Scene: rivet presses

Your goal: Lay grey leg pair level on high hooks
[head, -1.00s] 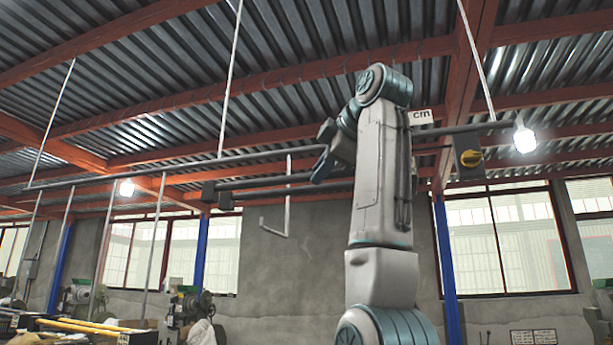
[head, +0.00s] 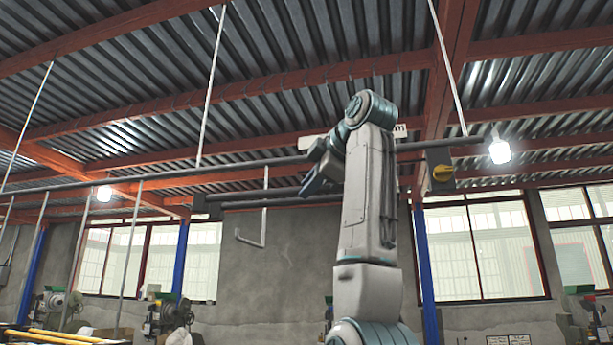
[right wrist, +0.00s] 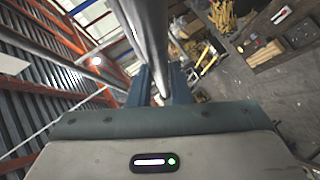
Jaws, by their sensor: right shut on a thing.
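The grey leg pair (head: 235,205) shows in the head view as two long, thin dark bars with dark blocks at their left end. It looks near level. My right gripper (head: 318,180) is shut on it near its right part; in the right wrist view a grey bar (right wrist: 149,35) runs between the fingers (right wrist: 160,88). A pale J-shaped hook (head: 264,225) hangs in the middle. The bars cross its upright above its bent foot; I cannot tell which is nearer, and no contact is clear. A second hook is not visible. My left gripper is out of view.
A long overhead rail (head: 150,178) on thin rods runs above the leg pair. Presses (head: 165,315) stand low at left. Open air lies below the hook.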

